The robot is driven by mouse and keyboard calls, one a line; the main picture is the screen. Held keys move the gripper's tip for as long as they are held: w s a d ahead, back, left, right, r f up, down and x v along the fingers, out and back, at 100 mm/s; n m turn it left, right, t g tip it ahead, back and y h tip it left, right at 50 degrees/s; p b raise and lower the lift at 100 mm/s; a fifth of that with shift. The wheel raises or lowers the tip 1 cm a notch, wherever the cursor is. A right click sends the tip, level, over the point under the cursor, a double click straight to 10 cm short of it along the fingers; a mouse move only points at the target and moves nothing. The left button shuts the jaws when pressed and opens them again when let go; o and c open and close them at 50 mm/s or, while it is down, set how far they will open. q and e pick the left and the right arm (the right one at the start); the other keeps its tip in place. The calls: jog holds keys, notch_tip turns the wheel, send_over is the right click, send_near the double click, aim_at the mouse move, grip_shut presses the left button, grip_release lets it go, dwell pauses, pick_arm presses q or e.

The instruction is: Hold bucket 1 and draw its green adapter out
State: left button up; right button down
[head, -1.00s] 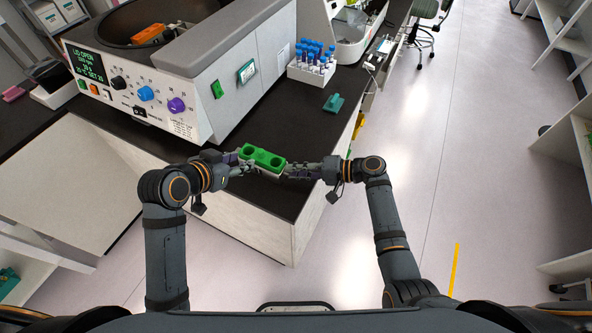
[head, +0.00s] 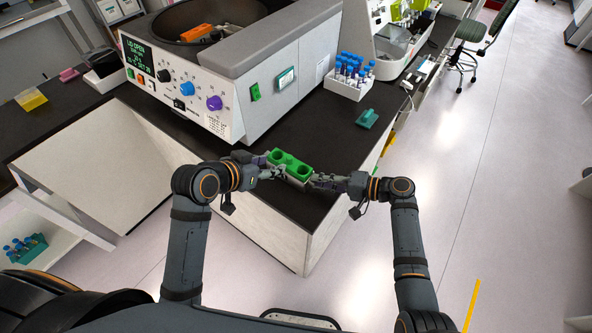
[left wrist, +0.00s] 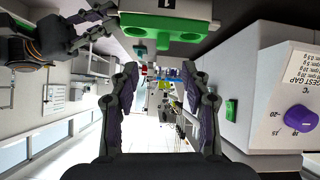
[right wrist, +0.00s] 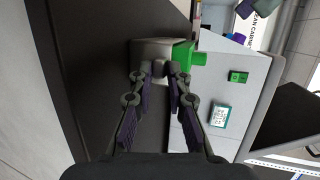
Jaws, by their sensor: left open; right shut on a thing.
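Bucket 1 is a pale grey holder marked "1" (left wrist: 165,4), held in the air over the bench's front corner. Its green adapter (head: 290,164), with two round holes, is seated in it and also shows in the left wrist view (left wrist: 162,27) and the right wrist view (right wrist: 184,53). My right gripper (head: 316,180) is shut on the bucket's grey wall (right wrist: 150,46) from the right. My left gripper (head: 277,171) is open and empty, close to the adapter's left side. In the left wrist view its fingers (left wrist: 163,75) are apart, with the adapter beyond them.
The centrifuge (head: 228,122) stands behind with its lid open and an orange piece (head: 195,33) inside. A white tube rack (head: 348,84) and a teal block (head: 367,118) sit on the bench to the right. The dark bench top (head: 325,137) is clear between them and my grippers.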

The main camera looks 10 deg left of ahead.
aim_at(287, 162)
pick_arm(q)
notch_tip(287, 162, down, 5)
jog(key=n+t+h, duration=0.2)
jog(key=n+t, duration=0.3)
jog(key=n, duration=3)
jog(key=shift+g, duration=0.3)
jog(key=x, duration=0.8)
jog(key=shift+w+f, duration=0.1)
jog(key=shift+w, duration=0.05)
jog(key=shift+f, duration=0.1)
grip_shut()
